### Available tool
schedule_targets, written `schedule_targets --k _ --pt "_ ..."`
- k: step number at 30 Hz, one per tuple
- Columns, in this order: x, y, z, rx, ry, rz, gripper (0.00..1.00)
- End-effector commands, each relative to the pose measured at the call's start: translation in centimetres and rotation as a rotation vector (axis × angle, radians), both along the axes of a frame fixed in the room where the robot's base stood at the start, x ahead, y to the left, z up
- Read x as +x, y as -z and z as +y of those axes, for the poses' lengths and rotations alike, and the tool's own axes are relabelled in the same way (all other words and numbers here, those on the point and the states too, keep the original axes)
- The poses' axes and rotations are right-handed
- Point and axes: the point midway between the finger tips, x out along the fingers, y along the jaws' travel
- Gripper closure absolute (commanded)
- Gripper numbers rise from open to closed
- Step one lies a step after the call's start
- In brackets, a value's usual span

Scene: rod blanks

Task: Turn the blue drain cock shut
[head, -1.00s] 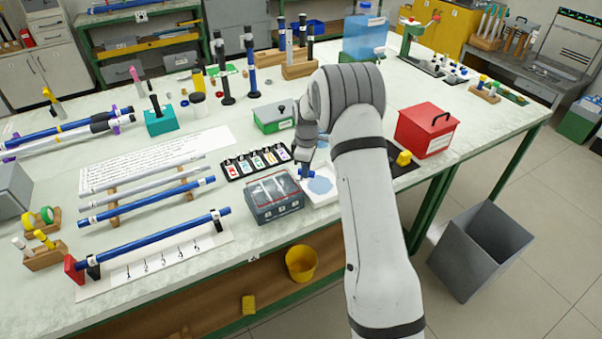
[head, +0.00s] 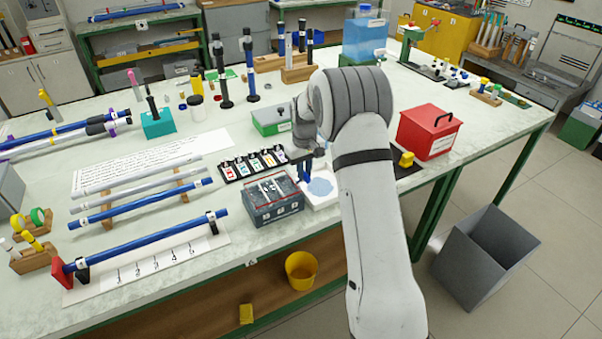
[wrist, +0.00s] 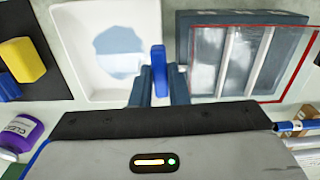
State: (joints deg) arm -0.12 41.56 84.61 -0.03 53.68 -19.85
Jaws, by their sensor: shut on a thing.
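The blue drain cock (wrist: 158,70) shows in the wrist view as a narrow upright blue handle between my two fingers. My gripper (wrist: 160,88) is shut on it, one dark finger on each side. Behind it is a white tray (wrist: 88,92) with a pale blue puddle (wrist: 122,50). In the head view the white tray (head: 311,203) stands near the bench's front edge, with my gripper over its left part. My arm and wrist hide most of the cock's surroundings there, and the cock's body is hidden in the wrist view.
A grey box with a clear, red-edged lid (head: 274,213) stands close to the tray's left. A yellow block (head: 406,159) and a red box (head: 429,132) are to the right. A green box (head: 270,122) and a rack of coloured labels (head: 252,165) stand behind.

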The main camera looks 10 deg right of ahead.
Motion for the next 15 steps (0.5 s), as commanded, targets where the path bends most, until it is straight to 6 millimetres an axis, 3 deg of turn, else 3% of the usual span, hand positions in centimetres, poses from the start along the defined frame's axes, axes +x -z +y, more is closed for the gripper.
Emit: schedule_targets --k 15 --pt "-0.46 0.36 0.12 0.000 0.053 0.016 1.00"
